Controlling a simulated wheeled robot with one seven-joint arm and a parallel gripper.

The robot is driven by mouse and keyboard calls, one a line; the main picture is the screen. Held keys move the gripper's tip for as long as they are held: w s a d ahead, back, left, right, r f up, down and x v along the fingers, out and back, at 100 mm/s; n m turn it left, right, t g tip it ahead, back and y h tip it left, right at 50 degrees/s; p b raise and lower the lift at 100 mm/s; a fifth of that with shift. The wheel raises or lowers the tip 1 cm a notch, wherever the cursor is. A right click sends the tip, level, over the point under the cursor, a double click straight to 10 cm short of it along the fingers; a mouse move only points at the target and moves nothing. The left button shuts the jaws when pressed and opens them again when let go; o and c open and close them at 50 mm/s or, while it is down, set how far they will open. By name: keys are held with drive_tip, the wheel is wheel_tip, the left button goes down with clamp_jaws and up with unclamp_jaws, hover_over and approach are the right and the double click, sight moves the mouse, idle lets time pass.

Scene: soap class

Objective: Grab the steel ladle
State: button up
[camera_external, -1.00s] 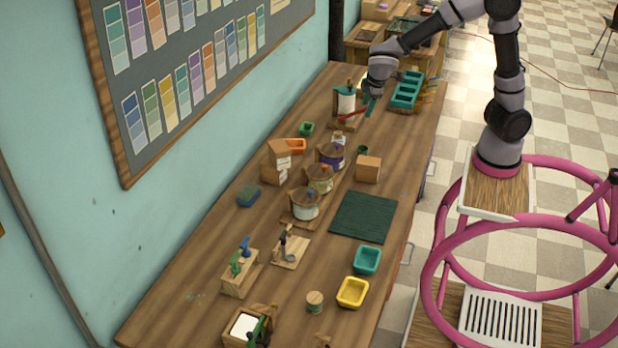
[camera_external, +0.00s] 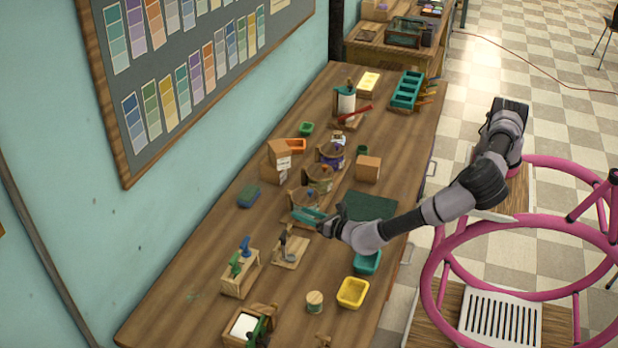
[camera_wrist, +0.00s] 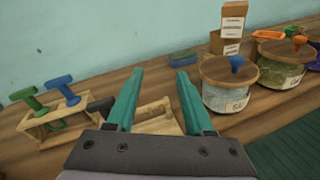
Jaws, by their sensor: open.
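A small steel ladle (camera_external: 289,256) with a dark handle appears to stand on a light wooden holder (camera_external: 297,243) on the workbench, just nearer than my gripper. My gripper (camera_external: 304,216) is open and empty, with teal fingers reaching over the bench beside the holder. In the wrist view, my gripper (camera_wrist: 158,75) has its two fingers apart, with the wooden holder (camera_wrist: 158,112) showing between and behind them. A black handle end (camera_wrist: 100,106) shows left of the left finger. The ladle's bowl is hidden there.
A rack with green and blue-handled tools (camera_external: 240,272) stands left of the holder. Lidded jars (camera_wrist: 232,86) stand right of my fingers, the nearest close by. A teal tray (camera_external: 367,263) and a yellow tray (camera_external: 352,292) lie nearer. A dark green mat (camera_external: 372,205) is partly behind my arm.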

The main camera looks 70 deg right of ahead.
drive_tip(key=s+a+f+n+y, duration=0.1)
drive_tip(key=a+n, duration=0.1)
drive_tip(key=s+a+f+n+t+y, duration=0.1)
drive_tip(key=a+f+n+y, duration=0.1)
drive_tip(key=a, duration=0.1)
drive_tip(key=s+a+f+n+y, duration=0.1)
drive_tip(key=a+n, duration=0.1)
drive_tip(key=a, duration=0.1)
drive_tip(key=shift+s+a+f+t+y, duration=0.15)
drive_tip(key=shift+s+f+t+y, duration=0.15)
drive_tip(key=shift+s+t, duration=0.1)
drive_tip(key=shift+w+a+f, duration=0.1)
drive_tip(key=shift+w, duration=0.25)
drive_tip(key=w, duration=1)
clamp_jaws()
